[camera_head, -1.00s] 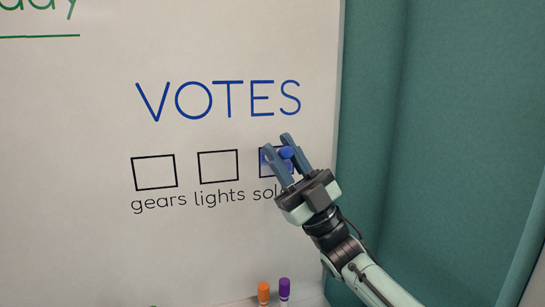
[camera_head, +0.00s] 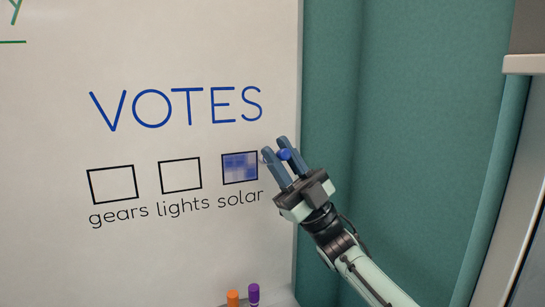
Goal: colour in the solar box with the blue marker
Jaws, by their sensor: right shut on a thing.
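The whiteboard (camera_head: 60,240) shows VOTES in blue above three boxes. The solar box (camera_head: 239,168), on the right, is filled with patchy blue, with paler areas among darker ones. The gears box (camera_head: 112,185) and the lights box (camera_head: 180,175) are empty. My right gripper (camera_head: 274,150) is shut on the blue marker (camera_head: 285,154), just right of the solar box. Most of the marker is hidden by the fingers. I cannot tell whether its tip touches the board. My left gripper is not in view.
An orange marker (camera_head: 233,298) and a purple marker (camera_head: 254,294) stand at the board's lower edge. A teal curtain (camera_head: 400,120) hangs right of the board. A pale upright unit (camera_head: 525,150) is at the far right.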

